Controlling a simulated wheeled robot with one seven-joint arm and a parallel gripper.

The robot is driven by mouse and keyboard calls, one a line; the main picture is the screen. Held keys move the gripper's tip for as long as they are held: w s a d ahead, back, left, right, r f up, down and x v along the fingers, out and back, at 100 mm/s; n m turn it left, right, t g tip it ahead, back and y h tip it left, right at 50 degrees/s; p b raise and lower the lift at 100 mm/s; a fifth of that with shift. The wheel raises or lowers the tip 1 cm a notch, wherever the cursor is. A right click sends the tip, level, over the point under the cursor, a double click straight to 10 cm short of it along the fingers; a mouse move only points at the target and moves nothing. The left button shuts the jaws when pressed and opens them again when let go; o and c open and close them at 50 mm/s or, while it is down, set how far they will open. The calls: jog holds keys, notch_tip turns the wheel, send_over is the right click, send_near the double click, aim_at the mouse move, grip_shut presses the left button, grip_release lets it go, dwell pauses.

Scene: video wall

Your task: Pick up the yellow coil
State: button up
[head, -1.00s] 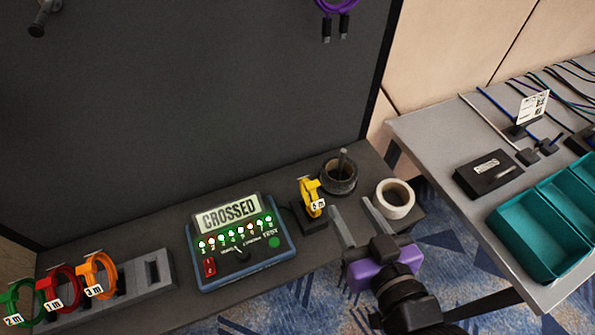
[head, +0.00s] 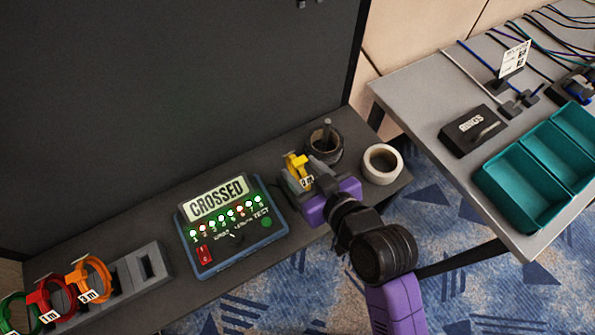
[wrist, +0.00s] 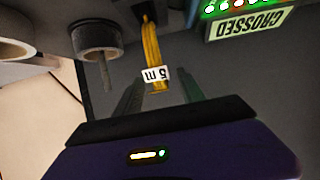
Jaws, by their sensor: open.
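The yellow coil (head: 297,165) stands at the right part of the dark shelf, just right of the tester. In the wrist view the yellow coil (wrist: 151,45) hangs down the picture with a white "5 m" tag, its end between the two fingers. My gripper (head: 305,178) is purple with grey fingers and is at the coil, one finger on each side. In the wrist view my gripper (wrist: 160,95) is open, with gaps between the fingers and the coil. The coil's lower part is partly hidden by my gripper in the head view.
The tester (head: 232,222) reading "CROSSED" is left of the coil. A dark cup with a rod (head: 325,148) and a white tape roll (head: 382,163) stand close on the right. Green, red and orange coils (head: 92,278) are at far left. A table with teal bins (head: 530,170) is at right.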

aim_at(298, 178)
jog(key=shift+p+x, duration=0.35)
jog(key=shift+x, duration=2.4)
grip_shut()
